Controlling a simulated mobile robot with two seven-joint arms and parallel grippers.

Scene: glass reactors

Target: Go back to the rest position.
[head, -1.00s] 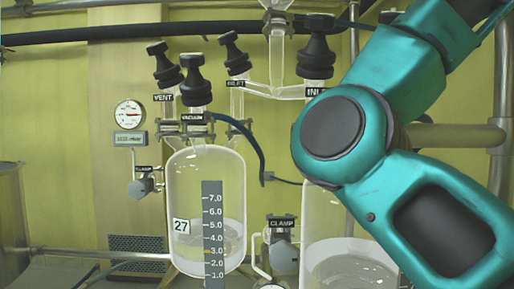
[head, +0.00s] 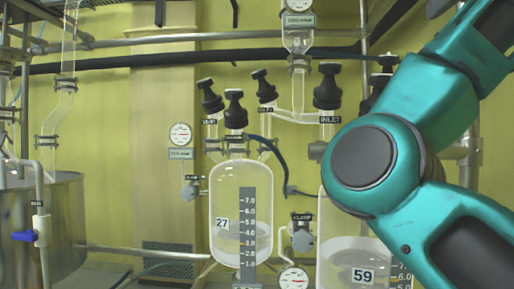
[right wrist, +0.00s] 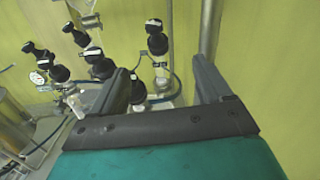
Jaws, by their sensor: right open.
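My right arm (head: 440,160), teal with a dark joint cap, comes in from the right in the head view, in front of the right-hand reactor. Its gripper is outside the head view. In the right wrist view, my right gripper (right wrist: 160,66) has its two dark fingers spread wide apart, with nothing held between them. Black valve knobs and glassware show beyond and to the left of the fingers. My left gripper is in neither view.
Glass reactor 27 (head: 240,202) stands in the middle, with black valve knobs above it. Reactor 59 (head: 335,262) is partly hidden by my arm. A steel vessel (head: 66,215) and a pipe with a blue handle (head: 25,236) are at the left.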

